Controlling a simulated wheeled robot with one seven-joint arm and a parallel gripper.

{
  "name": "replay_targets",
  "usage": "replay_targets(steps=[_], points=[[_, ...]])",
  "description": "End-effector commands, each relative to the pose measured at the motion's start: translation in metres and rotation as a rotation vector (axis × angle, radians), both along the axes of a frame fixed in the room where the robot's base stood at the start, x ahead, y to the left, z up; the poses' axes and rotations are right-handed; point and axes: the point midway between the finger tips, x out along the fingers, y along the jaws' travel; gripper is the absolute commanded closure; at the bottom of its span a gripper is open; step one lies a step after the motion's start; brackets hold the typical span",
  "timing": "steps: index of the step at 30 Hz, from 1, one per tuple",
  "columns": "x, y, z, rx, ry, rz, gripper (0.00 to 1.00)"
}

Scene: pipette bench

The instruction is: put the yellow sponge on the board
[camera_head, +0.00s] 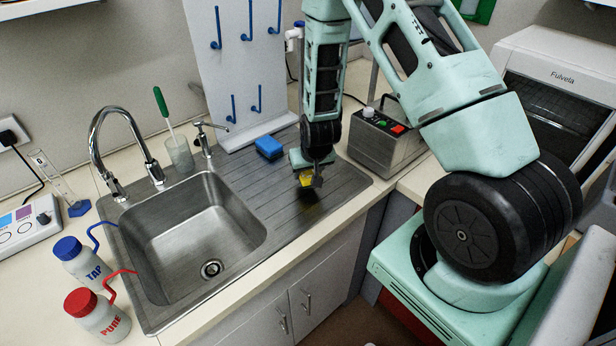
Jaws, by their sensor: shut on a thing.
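The yellow sponge (306,179) is small in the head view and partly hidden by my gripper. My gripper (314,182) points down and is shut on it. It holds the sponge over the right part of the ridged steel draining board (345,187), beside the sink. A faint yellowish patch shows on the steel just below. The sponge looks a little above the board, but the exact gap is hard to tell.
A blue sponge (269,147) lies on the draining board's back edge. A white pegboard (240,75) with blue hooks stands behind it. A grey box with buttons (378,143) is close on the right. The sink basin (195,240) is left; the board's front is clear.

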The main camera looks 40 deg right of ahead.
Motion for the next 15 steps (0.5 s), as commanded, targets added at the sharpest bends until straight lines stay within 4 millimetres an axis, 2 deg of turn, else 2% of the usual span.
replay_targets(steps=[8,15], points=[[-0.001,0.0,-0.03,0.002,0.004,-0.001,0.81],[0.0,0.0,-0.035,0.001,0.001,-0.001,0.81]])
